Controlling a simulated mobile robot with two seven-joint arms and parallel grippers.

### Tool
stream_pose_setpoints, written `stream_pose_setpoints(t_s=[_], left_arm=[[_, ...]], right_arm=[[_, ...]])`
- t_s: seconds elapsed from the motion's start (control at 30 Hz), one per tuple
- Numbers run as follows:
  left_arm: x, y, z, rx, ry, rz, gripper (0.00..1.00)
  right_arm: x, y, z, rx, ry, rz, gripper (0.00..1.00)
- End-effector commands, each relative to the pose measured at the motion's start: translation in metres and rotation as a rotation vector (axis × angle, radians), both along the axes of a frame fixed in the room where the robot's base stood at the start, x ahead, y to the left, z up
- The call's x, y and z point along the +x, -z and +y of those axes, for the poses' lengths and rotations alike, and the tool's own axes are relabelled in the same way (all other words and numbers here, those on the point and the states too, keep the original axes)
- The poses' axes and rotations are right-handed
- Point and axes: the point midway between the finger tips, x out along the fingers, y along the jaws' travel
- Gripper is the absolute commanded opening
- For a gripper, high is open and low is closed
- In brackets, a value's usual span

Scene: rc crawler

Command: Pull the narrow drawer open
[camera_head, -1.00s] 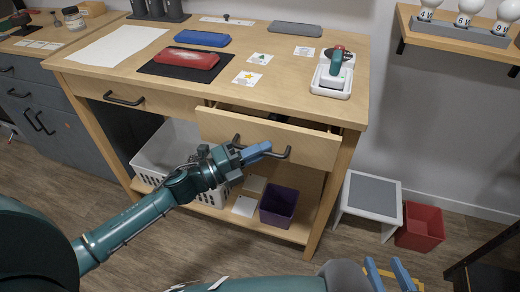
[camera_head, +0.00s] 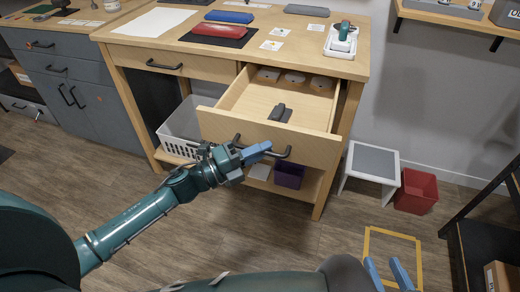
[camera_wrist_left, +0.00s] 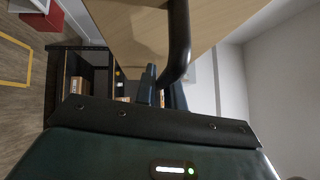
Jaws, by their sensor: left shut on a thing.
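The right-hand wooden drawer (camera_head: 315,152) of the workbench stands well out from the bench, its inside in view. Its black bar handle (camera_head: 283,153) runs across the front; it also shows large in the left wrist view (camera_wrist_left: 179,40). My left gripper (camera_head: 256,152) is shut on this handle, its blue fingers at the bar; they show dark in the left wrist view (camera_wrist_left: 162,92). Inside the drawer lie a dark object (camera_head: 280,112) and several grey-topped items at the back (camera_head: 294,78). My right gripper (camera_head: 388,275) is open and empty at the bottom right, over the floor.
The other bench drawer (camera_head: 170,62) is closed. A white basket (camera_head: 183,128) and a purple bin (camera_head: 289,175) sit on the shelf below. A small stool (camera_head: 372,163) and a red bin (camera_head: 416,190) stand to the right. Floor in front is free around a yellow-taped outline (camera_head: 393,233).

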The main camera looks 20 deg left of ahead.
Motion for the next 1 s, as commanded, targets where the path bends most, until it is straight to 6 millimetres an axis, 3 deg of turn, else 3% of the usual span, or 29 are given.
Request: stream_pose_setpoints(t_s=[0.47,0.5,0.73,1.0], left_arm=[[0.0005,-0.0009,0.0003,0.0,-0.001,-0.003,0.0],[0.0006,-0.0009,0.0004,0.0,-0.001,-0.003,0.13],[0.0004,-0.0008,0.0003,0.0,-0.001,-0.001,0.32],[-0.0006,-0.0003,0.0013,0.0,-0.001,-0.001,0.32]], right_arm=[[0.0023,-0.0027,0.001,0.002,-0.001,-0.008,0.36],[0.0022,-0.0029,0.0009,0.002,-0.001,-0.008,0.36],[0.0024,-0.0039,0.0009,0.002,-0.001,-0.011,0.36],[0.0016,-0.0034,0.0005,0.002,0.0,-0.009,0.36]])
